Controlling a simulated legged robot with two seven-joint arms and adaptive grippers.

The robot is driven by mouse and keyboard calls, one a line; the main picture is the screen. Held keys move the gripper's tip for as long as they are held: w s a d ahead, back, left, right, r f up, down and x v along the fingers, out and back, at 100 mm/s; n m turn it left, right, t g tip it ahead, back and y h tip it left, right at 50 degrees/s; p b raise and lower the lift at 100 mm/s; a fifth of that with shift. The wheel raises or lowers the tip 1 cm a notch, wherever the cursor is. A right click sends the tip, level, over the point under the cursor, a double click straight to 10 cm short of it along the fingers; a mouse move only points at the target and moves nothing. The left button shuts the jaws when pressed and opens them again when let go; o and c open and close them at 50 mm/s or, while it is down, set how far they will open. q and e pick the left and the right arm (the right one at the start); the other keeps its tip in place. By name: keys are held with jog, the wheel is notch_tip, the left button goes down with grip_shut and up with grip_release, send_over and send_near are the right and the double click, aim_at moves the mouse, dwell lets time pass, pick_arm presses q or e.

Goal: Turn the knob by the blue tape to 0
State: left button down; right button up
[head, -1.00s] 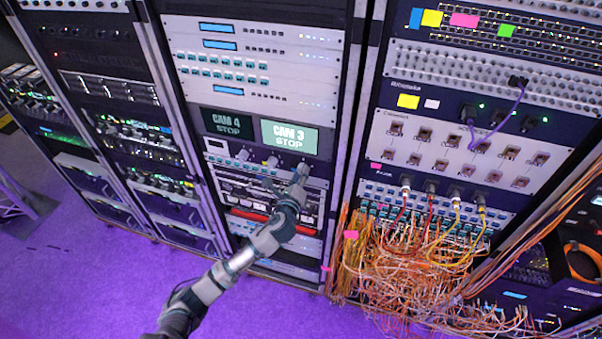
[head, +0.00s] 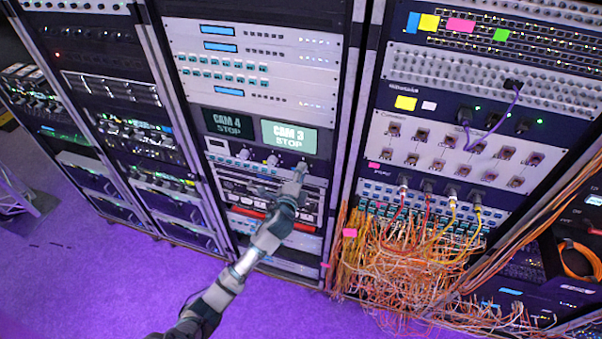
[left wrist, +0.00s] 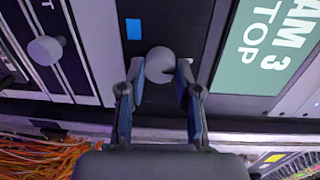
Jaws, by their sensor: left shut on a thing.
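The knob by the blue tape (left wrist: 160,65) is a round grey knob on a dark panel in the left wrist view. The blue tape (left wrist: 133,28) is a small rectangle just above and left of it there. My left gripper (left wrist: 160,70) has one finger on each side of the knob and is shut on it. In the head view my left gripper (head: 299,172) is at the panel below the CAM 3 screen and largely hides the knob. No scale marks or pointer can be read. My right gripper is not in view.
The green CAM 3 STOP screen (head: 289,136) is right above the gripper. Two other knobs (head: 244,154) (head: 271,160) sit to its left. A tangle of orange cables (head: 410,255) hangs from the rack at right. The purple floor (head: 110,280) is clear at lower left.

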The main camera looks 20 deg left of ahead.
pick_arm(q)
jog(key=shift+a+f, duration=0.1)
jog(key=shift+f, duration=0.1)
dwell(0.3)
jog(key=c, duration=0.8)
grip_release()
jog(key=shift+a, duration=0.1)
jog(key=s, duration=1.1)
jog(key=shift+s+a+r, duration=0.15)
jog(key=shift+s+r, duration=0.15)
jog(key=shift+s, duration=0.1)
